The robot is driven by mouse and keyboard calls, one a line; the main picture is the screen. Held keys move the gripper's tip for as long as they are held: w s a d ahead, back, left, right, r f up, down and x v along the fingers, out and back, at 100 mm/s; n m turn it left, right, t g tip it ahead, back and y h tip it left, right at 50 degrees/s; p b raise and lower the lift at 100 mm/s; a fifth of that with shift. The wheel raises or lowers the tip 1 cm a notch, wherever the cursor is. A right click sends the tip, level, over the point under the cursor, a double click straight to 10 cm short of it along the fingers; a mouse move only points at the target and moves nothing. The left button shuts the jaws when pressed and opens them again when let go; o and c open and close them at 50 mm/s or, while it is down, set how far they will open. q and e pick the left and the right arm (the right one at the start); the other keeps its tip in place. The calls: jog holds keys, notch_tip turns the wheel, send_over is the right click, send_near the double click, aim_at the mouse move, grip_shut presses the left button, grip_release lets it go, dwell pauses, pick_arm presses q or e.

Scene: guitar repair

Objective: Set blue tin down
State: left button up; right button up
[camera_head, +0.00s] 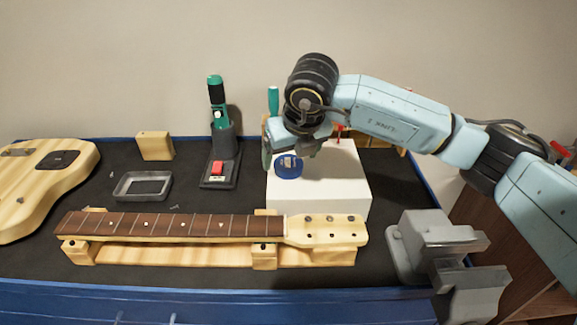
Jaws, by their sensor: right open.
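The blue tin (289,167) is a small round blue can with a pale label, on top of the white box (320,205) right of the middle. My right gripper (289,153) is directly above and around the tin, pointing down. Its jaws are open, but the fingers are small and partly hidden by the wrist, so I cannot tell whether they touch the tin. My left gripper is not in view.
A guitar neck (200,226) lies on wooden supports in front of the box. A green tool (218,105) stands in a dark holder. A metal tray (142,186), wooden block (155,146) and guitar body (40,180) lie left. A grey vise (435,245) stands right.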

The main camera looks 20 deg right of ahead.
jog(key=shift+x, duration=1.1)
jog(key=c, duration=1.1)
jog(key=shift+r, duration=0.15)
jog(key=shift+c, duration=0.2)
